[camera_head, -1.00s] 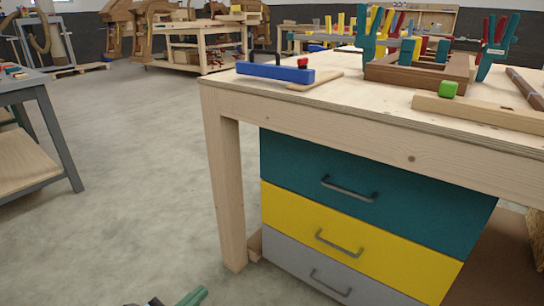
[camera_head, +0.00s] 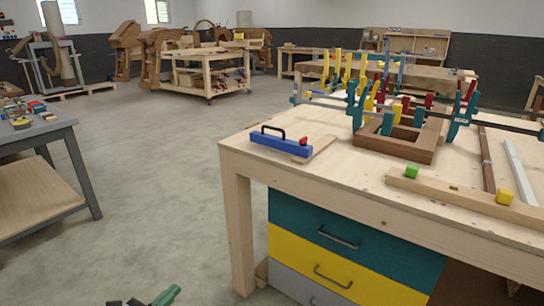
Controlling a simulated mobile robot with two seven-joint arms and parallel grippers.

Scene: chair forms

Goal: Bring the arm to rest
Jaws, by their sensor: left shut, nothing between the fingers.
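My left gripper (camera_head: 146,299) shows only at the bottom edge of the head view, left of the workbench and over the bare floor. It has a green part and dark parts, and most of it is cut off by the frame. It is shut and holds nothing. It is apart from the bench and everything on it. My right gripper is not in view.
The wooden workbench (camera_head: 300,178) with teal, yellow and grey drawers stands at right. It bears a blue tool (camera_head: 281,143), a clamped wooden frame (camera_head: 398,150) and a long wooden bar (camera_head: 465,195). A grey table (camera_head: 40,132) stands at left. The floor (camera_head: 150,190) between is clear.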

